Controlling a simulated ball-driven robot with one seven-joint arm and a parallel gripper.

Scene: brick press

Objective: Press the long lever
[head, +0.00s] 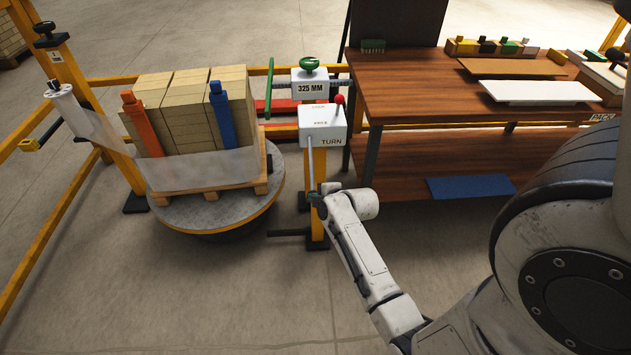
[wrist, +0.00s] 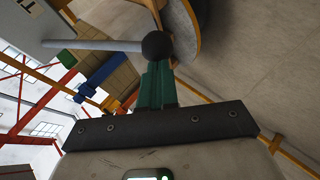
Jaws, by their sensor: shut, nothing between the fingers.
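A long, thin, light-grey lever (head: 310,158) hangs down from the white box marked TURN (head: 322,125) on a yellow post. In the wrist view the lever's rod (wrist: 95,45) crosses from the left and ends in a black ball knob (wrist: 157,45). My gripper (head: 316,196) is at the lever's lower end in the head view, partly hidden by my wrist. Its green fingers (wrist: 157,72) are shut and empty, with their tips right at the ball knob. I cannot tell whether they touch it.
A short red-knobbed lever (head: 339,101) stands on the box. A dark bar (head: 289,233) sticks out low from the post. Left is a round turntable (head: 215,215) with a pallet of bricks (head: 190,115). Right is a wooden workbench (head: 410,95). The floor in front is clear.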

